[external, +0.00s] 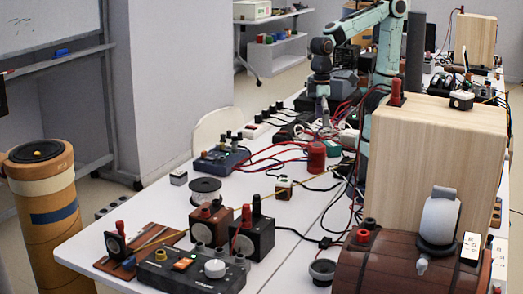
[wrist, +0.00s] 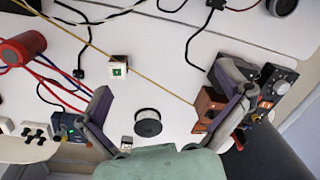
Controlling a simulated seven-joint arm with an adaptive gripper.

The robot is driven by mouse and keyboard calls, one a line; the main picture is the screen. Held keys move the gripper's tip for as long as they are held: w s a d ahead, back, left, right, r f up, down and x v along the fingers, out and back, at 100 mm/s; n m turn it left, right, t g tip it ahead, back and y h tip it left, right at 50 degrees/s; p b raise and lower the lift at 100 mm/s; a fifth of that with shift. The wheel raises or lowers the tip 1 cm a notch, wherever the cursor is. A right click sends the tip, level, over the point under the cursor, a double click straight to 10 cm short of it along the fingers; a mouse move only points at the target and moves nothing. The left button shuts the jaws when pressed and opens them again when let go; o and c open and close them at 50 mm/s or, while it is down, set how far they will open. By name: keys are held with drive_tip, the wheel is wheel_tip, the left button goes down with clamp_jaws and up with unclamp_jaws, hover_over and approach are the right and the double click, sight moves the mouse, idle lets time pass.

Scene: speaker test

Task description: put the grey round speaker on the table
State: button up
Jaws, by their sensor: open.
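A grey-white rounded object with a dark ring (external: 440,218) leans against a wooden box on top of a brown wooden drum; it may be the grey round speaker. Another round grey cup-like piece with a dark face (external: 322,268) lies on the white table (external: 130,217) near its front. My gripper (external: 322,100) hangs over the far part of the table, well away from both. In the wrist view my gripper (wrist: 170,103) is open and empty, its fingers wide apart. A dark-faced round spool (wrist: 147,123) lies below, between the fingers, apart from them.
A blue box (external: 220,159), a red cylinder (external: 317,157) and brown boxes (external: 211,222) stand on the table among red and black cables. The wooden drum (external: 400,262) and tall wooden box (external: 435,150) block the right. Bare white table shows around the spool.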

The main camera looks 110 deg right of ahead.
drive_tip(key=s+d+n, duration=0.4)
drive_tip(key=s, duration=0.5)
drive_tip(key=shift+d+f, duration=0.25)
drive_tip(key=shift+f, duration=0.2)
